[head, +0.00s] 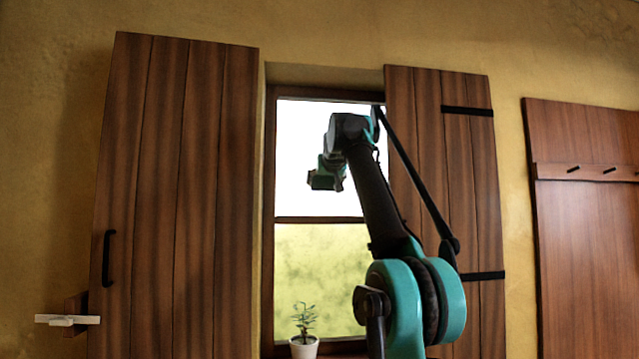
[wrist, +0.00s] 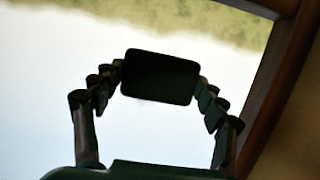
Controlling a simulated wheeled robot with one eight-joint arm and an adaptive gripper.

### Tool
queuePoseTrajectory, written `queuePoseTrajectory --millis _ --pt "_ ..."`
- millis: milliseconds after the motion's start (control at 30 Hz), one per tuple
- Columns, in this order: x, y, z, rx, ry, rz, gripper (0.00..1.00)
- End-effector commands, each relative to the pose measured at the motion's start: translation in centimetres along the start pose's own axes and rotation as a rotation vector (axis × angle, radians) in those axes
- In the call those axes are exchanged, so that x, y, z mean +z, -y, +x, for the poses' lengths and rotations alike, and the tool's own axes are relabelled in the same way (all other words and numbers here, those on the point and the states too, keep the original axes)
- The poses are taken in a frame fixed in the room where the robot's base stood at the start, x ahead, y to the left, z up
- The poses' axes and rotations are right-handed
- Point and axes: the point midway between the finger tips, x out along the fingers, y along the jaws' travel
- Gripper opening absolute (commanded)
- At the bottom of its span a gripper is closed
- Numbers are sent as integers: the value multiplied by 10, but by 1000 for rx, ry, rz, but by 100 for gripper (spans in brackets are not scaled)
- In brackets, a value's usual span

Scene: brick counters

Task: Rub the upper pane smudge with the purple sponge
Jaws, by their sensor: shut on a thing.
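My gripper (wrist: 160,82) is shut on a dark block, the sponge (wrist: 160,76), held between both fingertips in the wrist view. It looks almost black against the bright glass, so its purple does not show. In the head view my gripper (head: 325,180) is in front of the upper pane (head: 300,130), towards its lower middle. The sponge cannot be made out there. I cannot tell whether the sponge touches the pane.
A wooden crossbar (head: 318,219) divides the upper pane from the yellow-green lower pane (head: 310,265). Open shutters stand at the left (head: 180,200) and right (head: 440,170). A potted plant (head: 304,345) stands at the window's bottom. The frame's side (wrist: 285,75) is close at right in the wrist view.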

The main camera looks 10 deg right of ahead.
Motion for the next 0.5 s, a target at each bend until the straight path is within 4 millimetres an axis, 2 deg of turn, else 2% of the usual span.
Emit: queuePoseTrajectory --millis 100,500 --pt "0 -11 0 2 1 2 49" --pt "0 -28 0 2 1 2 49"
